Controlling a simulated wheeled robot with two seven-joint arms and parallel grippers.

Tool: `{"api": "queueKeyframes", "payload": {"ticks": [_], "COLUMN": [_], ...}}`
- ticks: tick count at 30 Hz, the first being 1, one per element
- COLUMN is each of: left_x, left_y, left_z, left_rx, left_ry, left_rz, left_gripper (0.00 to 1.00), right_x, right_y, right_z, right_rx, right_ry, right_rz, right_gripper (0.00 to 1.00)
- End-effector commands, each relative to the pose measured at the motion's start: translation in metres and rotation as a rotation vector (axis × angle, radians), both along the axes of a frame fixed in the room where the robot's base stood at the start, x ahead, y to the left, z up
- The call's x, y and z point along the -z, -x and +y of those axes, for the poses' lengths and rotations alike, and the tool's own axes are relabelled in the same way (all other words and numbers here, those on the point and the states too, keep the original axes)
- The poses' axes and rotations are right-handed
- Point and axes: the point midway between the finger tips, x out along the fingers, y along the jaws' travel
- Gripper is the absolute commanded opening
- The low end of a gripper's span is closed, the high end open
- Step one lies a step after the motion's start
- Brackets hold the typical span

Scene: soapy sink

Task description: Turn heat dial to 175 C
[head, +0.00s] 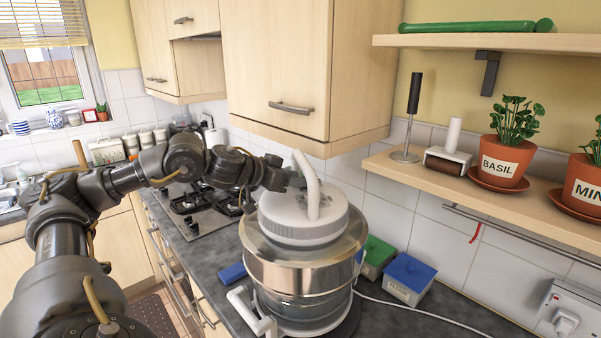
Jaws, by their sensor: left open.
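A halogen-style cooker stands on the dark worktop, with a round white lid (290,229) over a steel ring (285,270) and a glass bowl. A white curved handle (309,190) rises from the lid. My left gripper (293,181) is open at the far left edge of the lid top, beside the handle. I cannot tell whether it touches the lid. The heat dial cannot be made out; no scale or 175 mark can be read. My right gripper is not in view.
A white side handle (250,312) sticks out at the cooker's front left. Green (375,257) and blue (408,278) boxes stand to its right, near a white cable (420,302). A gas hob (200,207) lies behind. A shelf with potted herbs (507,160) overhangs at right.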

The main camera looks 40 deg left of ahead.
Motion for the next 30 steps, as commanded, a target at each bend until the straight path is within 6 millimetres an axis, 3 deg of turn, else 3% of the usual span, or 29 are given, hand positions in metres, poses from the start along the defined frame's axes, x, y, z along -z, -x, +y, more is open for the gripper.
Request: {"api": "queueKeyframes", "payload": {"ticks": [6, 15, 22, 30], "left_x": [0.006, 0.008, 0.007, 0.008], "left_y": [-0.016, -0.017, -0.017, -0.017], "left_z": [-0.003, -0.003, -0.003, -0.002], "left_rx": [-0.001, -0.002, -0.002, 0.026], "left_ry": [0.001, -0.001, -0.001, -0.001], "left_rz": [-0.001, 0.0, 0.0, -0.001], "left_gripper": [0.43, 0.43, 0.13, 0.11], "right_x": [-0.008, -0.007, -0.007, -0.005], "right_y": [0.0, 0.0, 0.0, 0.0], "right_z": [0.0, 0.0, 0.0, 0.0], "right_rx": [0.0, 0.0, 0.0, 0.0], "right_ry": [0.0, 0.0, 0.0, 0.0], "right_rz": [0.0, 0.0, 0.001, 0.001], "right_gripper": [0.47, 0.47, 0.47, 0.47]}}
